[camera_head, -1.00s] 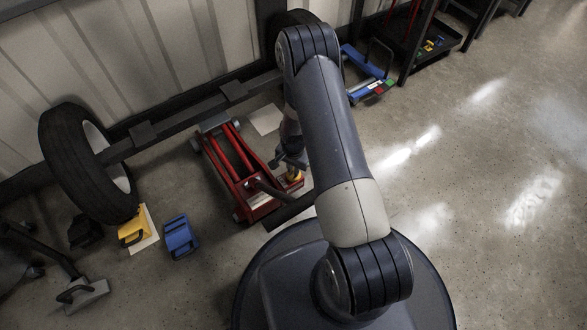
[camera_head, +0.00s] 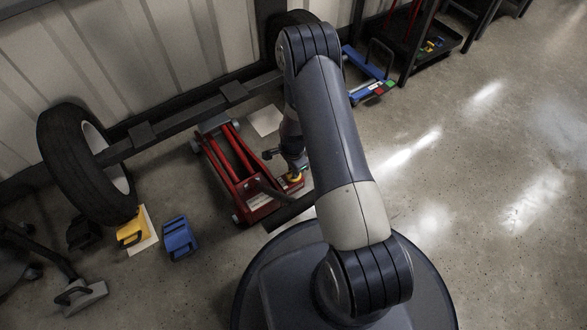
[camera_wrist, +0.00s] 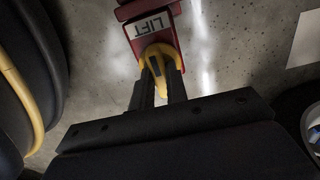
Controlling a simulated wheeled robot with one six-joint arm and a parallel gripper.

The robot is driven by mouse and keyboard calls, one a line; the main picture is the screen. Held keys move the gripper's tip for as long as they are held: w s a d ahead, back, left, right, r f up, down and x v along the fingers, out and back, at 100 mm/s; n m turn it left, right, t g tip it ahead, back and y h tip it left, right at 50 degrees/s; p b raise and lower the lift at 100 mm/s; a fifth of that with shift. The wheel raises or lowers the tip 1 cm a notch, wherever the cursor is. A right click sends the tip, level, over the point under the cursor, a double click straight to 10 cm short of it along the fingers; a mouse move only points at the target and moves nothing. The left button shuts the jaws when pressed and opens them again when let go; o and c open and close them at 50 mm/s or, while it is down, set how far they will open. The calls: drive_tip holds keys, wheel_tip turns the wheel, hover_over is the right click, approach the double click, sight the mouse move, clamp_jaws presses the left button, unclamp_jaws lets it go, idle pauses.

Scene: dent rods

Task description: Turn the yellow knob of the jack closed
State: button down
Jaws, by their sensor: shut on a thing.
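The red floor jack (camera_head: 251,202) lies on the concrete floor, left of my arm in the head view. Its yellow knob (camera_head: 296,177) is at the jack's near right corner. In the wrist view the knob (camera_wrist: 160,80) shows between the two dark fingers of my gripper (camera_wrist: 158,68), beside a red part with a white "LIFT" label (camera_wrist: 151,28). My gripper is shut on the knob. In the head view my gripper (camera_head: 297,168) reaches down to the knob, and its fingertips are too small to make out. The fingers hide part of the knob.
A dark beam with a wheel (camera_head: 75,165) stands behind the jack. Yellow (camera_head: 133,229) and blue (camera_head: 180,238) blocks lie to the left. A dark bar (camera_head: 290,212) lies near the jack's front, by my base. The floor on the right is clear.

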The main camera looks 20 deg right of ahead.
drive_tip(key=c, duration=1.4)
unclamp_jaws()
drive_tip(key=shift+r, duration=0.1)
wheel_tip(320, 180, up, 11)
drive_tip(key=p, duration=0.4)
drive_tip(key=shift+p, duration=0.3)
drive_tip(key=shift+f, duration=0.2)
wheel_tip(320, 180, down, 11)
drive_tip(key=b, duration=0.4)
drive_tip(key=shift+b, duration=0.4)
drive_tip(key=shift+r, duration=0.1)
drive_tip(key=shift+n, duration=0.3)
